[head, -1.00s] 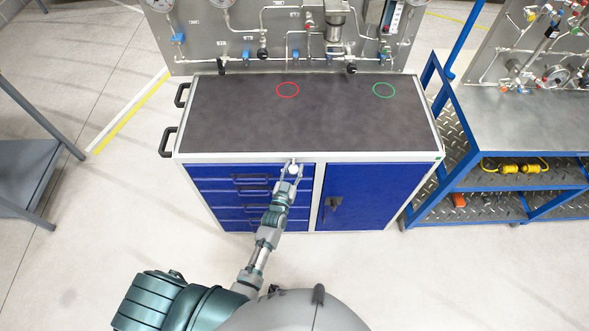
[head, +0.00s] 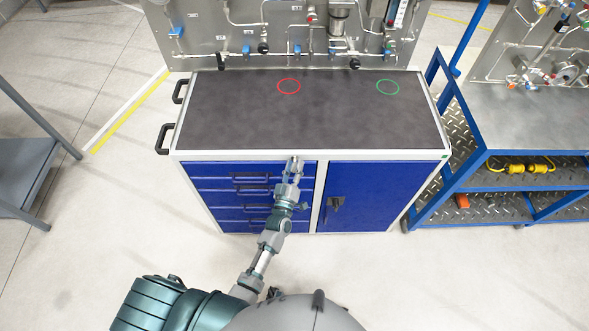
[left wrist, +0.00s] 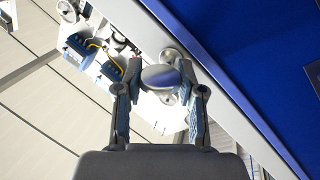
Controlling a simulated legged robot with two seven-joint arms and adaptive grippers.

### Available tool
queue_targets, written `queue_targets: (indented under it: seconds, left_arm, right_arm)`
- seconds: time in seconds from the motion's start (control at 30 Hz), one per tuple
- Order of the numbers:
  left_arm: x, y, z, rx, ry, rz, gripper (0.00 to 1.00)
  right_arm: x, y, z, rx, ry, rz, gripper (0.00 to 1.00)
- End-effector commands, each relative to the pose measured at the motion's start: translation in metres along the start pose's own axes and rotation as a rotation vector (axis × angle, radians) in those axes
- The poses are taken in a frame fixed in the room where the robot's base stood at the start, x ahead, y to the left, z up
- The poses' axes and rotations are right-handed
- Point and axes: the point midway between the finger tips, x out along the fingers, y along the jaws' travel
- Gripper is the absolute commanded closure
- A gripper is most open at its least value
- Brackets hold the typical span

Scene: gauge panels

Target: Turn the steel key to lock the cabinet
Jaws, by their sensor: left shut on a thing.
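The blue cabinet (head: 366,192) has a pale frame and a dark top. The steel key (left wrist: 160,77) shows in the left wrist view as a shiny rounded head at a round metal fitting (left wrist: 172,55) on the pale frame strip. My left gripper (head: 294,161) reaches the front frame just below the top edge, above the drawers. In the left wrist view its two fingers (left wrist: 160,92) stand on either side of the key head, shut on it. The key's shaft is hidden. In the head view the gripper covers the key. My right gripper is not in view.
The dark worktop (head: 235,120) is bare apart from a red ring (head: 289,86) and a green ring (head: 388,87). A gauge panel (head: 210,45) with pipes and valves stands behind it. A blue-framed shelf cart (head: 500,160) stands close on the right. The floor in front is clear.

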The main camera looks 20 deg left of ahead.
Motion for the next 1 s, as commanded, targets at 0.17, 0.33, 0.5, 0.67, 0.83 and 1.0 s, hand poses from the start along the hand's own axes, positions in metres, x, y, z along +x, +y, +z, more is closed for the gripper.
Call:
queue_targets:
  seconds: [0.17, 0.33, 0.5, 0.67, 0.83, 1.0]
  left_arm:
    - [-0.001, -0.003, 0.003, -0.161, 0.053, -0.002, 0.96]
    - [-0.001, -0.004, 0.003, -0.314, 0.102, -0.002, 0.96]
    - [-0.001, -0.004, 0.004, -0.467, 0.152, -0.003, 0.96]
    - [-0.001, -0.005, 0.004, -0.598, 0.195, -0.002, 0.96]
    - [-0.001, -0.005, 0.004, -0.715, 0.232, -0.003, 0.96]
    - [-0.002, -0.005, 0.004, -0.799, 0.26, -0.004, 0.96]
  right_arm:
    - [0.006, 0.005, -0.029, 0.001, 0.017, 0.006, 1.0]
    - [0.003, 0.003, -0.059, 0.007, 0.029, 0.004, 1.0]
    - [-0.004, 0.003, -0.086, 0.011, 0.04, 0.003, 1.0]
    - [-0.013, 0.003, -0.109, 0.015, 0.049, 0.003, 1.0]
    - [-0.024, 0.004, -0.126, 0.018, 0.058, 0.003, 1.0]
    - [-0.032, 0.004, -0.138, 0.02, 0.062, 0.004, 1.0]
